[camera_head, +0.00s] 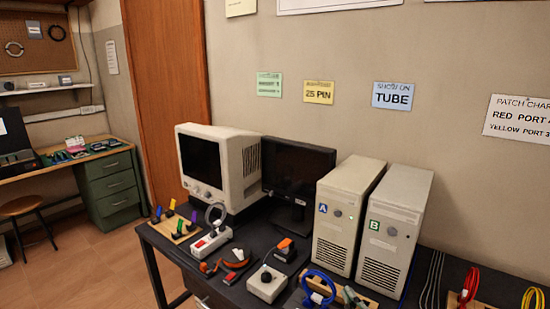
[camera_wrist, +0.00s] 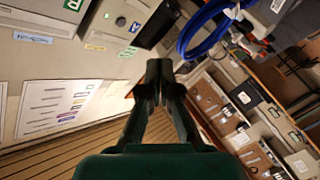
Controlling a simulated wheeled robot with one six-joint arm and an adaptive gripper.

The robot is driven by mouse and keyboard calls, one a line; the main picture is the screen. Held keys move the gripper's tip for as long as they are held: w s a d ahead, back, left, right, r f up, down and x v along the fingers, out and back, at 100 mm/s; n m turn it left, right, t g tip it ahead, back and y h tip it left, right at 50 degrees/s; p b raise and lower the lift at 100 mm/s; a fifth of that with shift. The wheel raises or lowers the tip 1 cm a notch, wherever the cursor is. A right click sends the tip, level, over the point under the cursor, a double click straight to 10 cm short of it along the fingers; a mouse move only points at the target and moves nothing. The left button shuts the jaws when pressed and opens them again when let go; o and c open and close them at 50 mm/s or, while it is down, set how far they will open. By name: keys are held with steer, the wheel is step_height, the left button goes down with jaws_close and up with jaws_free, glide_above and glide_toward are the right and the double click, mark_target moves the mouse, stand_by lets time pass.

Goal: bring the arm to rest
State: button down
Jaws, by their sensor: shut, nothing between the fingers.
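My gripper (camera_wrist: 160,72) shows in the wrist view, its two dark fingers brought together at the tips with nothing between them. It is apart from everything around it, as far as the view shows. The wrist view is strongly tilted. Behind and above the fingertips are looped blue cables (camera_wrist: 190,38). The head view shows neither my arm nor my gripper.
In the head view, a dark table (camera_head: 140,232) holds a CRT monitor (camera_head: 228,160), a flat screen (camera_head: 300,165), computer tower A (camera_head: 330,245), computer tower B (camera_head: 382,273) and several cables. Floor (camera_head: 75,270) is open at left. The wrist view shows a printed sheet (camera_wrist: 58,105).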

steer(key=s+f+m+h, duration=0.1)
steer(key=s+f+m, duration=0.1)
steer(key=s+f, duration=0.45)
steer(key=s+d+f+m+g, duration=0.1)
steer(key=s+f+m, duration=0.15)
steer(key=s, duration=0.75)
steer(key=s+f+m+h, duration=0.1)
steer(key=s+f+m, duration=0.1)
steer(key=s+f, duration=0.5)
steer(key=s+r+m, duration=0.1)
steer(key=s+r, duration=0.1)
steer(key=s, duration=0.9)
steer(key=s+r+m+g, duration=0.1)
steer(key=s+r+m, duration=0.1)
steer(key=s, duration=1)
steer(key=shift+r, duration=0.35)
steer(key=shift+m, duration=0.25)
